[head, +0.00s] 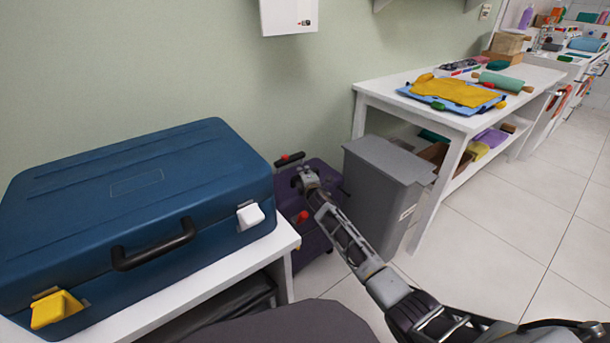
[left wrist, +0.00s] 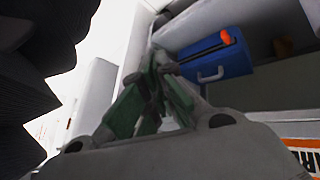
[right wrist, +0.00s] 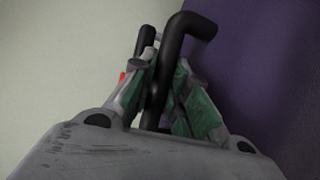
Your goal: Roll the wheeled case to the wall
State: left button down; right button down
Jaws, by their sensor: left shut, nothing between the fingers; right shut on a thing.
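The purple wheeled case (head: 318,247) stands on the floor close to the green wall, between the white bench and a grey bin. Its dark side fills the right of the right wrist view (right wrist: 270,70). My right gripper (head: 303,178) is at the case's top and shut on its black handle (right wrist: 180,35), which passes between the fingers. The case's lower part is partly hidden by the bench and my right arm. My left gripper (left wrist: 160,75) is shut and empty; it is outside the head view.
A large blue suitcase (head: 140,205) lies on the white bench (head: 230,283) at the left. The grey bin (head: 380,190) stands just right of the case. A white table (head: 375,92) with folded cloths is farther right. Tiled floor (head: 500,230) is clear at the right.

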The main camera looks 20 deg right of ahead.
jog(key=shift+w+r, duration=0.1)
jog(key=shift+r, duration=0.1)
jog(key=c, duration=1.7)
grip_release()
jog(key=shift+a, duration=0.1)
jog(key=shift+o, duration=0.2)
jog(key=shift+w+a+f, duration=0.1)
jog(key=shift+w+f, duration=0.1)
jog(key=shift+s, duration=0.75)
jog(key=s+r, duration=0.2)
jog(key=s, duration=0.8)
jog(key=shift+s+a, duration=0.2)
jog(key=shift+a, duration=0.05)
jog(key=shift+r, duration=0.1)
